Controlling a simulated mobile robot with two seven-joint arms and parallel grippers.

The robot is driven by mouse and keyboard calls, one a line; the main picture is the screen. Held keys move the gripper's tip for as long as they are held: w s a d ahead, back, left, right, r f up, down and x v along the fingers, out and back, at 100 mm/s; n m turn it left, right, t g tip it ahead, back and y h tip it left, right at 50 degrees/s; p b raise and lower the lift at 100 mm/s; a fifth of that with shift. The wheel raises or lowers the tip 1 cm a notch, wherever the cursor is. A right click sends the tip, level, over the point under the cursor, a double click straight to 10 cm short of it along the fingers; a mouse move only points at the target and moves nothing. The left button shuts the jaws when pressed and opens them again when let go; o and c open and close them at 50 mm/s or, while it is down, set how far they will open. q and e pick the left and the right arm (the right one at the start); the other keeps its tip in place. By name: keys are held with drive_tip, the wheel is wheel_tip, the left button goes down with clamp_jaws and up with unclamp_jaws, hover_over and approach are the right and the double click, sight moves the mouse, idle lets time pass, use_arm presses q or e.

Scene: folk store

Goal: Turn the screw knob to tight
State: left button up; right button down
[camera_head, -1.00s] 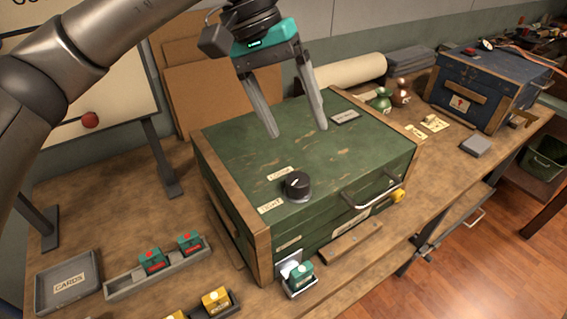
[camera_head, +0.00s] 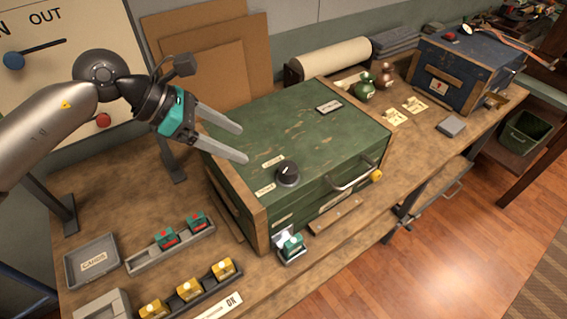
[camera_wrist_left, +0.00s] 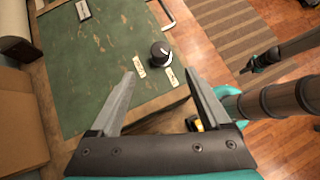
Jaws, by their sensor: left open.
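The screw knob (camera_head: 288,173) is a round black knob with a light pointer mark, on the near left part of the green box's lid (camera_head: 320,130). Two pale labels sit by it, the "TIGHT" label (camera_head: 264,188) and the "LOOSE" label (camera_head: 273,161). My left gripper (camera_head: 243,143) is open and empty above the lid's left side, up and left of the knob. In the left wrist view the knob (camera_wrist_left: 161,50) shows beyond the fingertips, and nothing is between the fingers (camera_wrist_left: 162,72). My right arm shows at the right of that view; its jaws are not clear.
A blue box (camera_head: 465,75) stands at the far right. Trays with red-topped teal blocks (camera_head: 167,238) and yellow blocks (camera_head: 189,289) lie left front. A board (camera_head: 70,60) stands at left.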

sight(287, 167)
use_arm(q)
drive_tip(key=p+x, duration=0.1)
drive_tip(key=x, duration=1.4)
drive_tip(key=shift+a, duration=0.1)
clamp_jaws()
